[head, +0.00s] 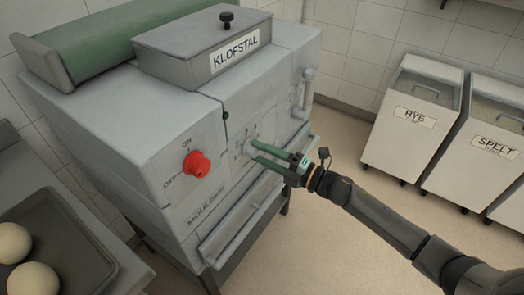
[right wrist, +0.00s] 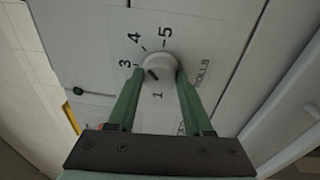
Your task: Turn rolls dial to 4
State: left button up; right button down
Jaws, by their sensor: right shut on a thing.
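The rolls dial (right wrist: 158,66) is a round pale grey knob on the machine's front panel. The numbers 1, 3, 4 and 5 show around it, with "ROLLS" to its right; the 2 is not visible. A short dark mark is on the knob's lower left part; I cannot tell exactly which number it indicates. My right gripper (head: 258,153) reaches in from the right and is shut on the dial, with one green finger on each side of it in the right wrist view. In the head view the fingers partly hide the dial. My left gripper is not in view.
The grey machine (head: 100,110) also carries a red ON/OFF knob (head: 197,165), a KLOFSTAL box (head: 190,55) and a lower front bar (head: 235,232). RYE (head: 405,145) and SPELT (head: 475,165) bins stand right. A tray (head: 85,255) with dough balls is at lower left.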

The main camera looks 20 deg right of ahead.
dwell(0.5)
jog(key=c, duration=0.5)
grip_release()
jog(key=shift+o, duration=1)
jog(key=v, duration=1.2)
jog(key=shift+s+d+b, duration=0.2)
jog(key=shift+b, duration=0.25)
